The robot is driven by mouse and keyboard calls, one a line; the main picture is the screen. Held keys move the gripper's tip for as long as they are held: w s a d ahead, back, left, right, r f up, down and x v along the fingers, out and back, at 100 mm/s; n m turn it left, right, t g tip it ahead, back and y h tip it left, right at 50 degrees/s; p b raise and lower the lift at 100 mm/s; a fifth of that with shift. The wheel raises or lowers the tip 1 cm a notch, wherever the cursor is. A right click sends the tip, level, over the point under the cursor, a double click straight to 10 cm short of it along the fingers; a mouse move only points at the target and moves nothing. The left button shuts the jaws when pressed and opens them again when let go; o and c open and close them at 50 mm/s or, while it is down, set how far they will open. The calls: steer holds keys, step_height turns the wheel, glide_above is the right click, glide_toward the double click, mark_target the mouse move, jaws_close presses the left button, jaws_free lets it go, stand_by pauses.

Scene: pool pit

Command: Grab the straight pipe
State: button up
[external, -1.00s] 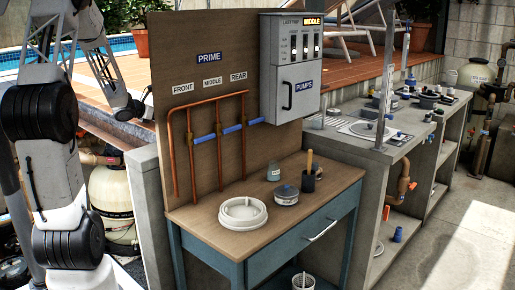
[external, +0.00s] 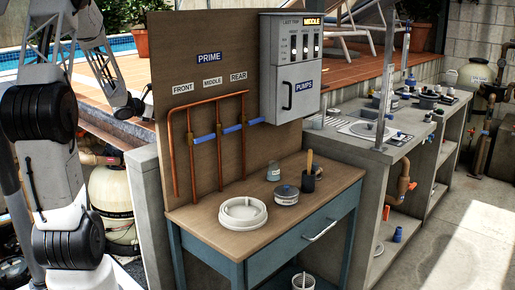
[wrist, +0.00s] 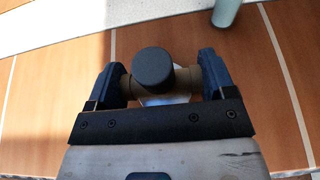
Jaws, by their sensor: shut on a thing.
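In the wrist view my gripper (wrist: 160,82) is shut on a tan pipe fitting (wrist: 123,86), with a finger pressed against each end. A dark round cap or stub (wrist: 153,67) stands up from its middle. It looks more like a tee than a plain straight pipe, but I cannot tell for sure. A pale grey-green tube end (wrist: 226,12) shows at the top edge, apart from the gripper; I cannot tell what it belongs to. My fingertips are not clear in the external view.
Orange-brown tiles (wrist: 60,70) lie below my gripper. The workbench (external: 200,231) holds a white ring (external: 243,213), a grey round pot (external: 286,195) and a small jar (external: 273,173). A copper-pipe board (external: 270,150) stands behind. A concrete counter (external: 410,140) is at the right.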

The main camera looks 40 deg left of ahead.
steer(key=shift+r, duration=0.45)
step_height(320, 180, up, 2)
steer(key=shift+r, duration=0.15)
steer(key=s+d+r, duration=0.1)
steer(key=s+d, duration=0.8)
steer(key=s, duration=0.3)
steer(key=shift+s+d, duration=0.25)
steer(key=shift+s, duration=0.15)
steer(key=shift+r, duration=0.1)
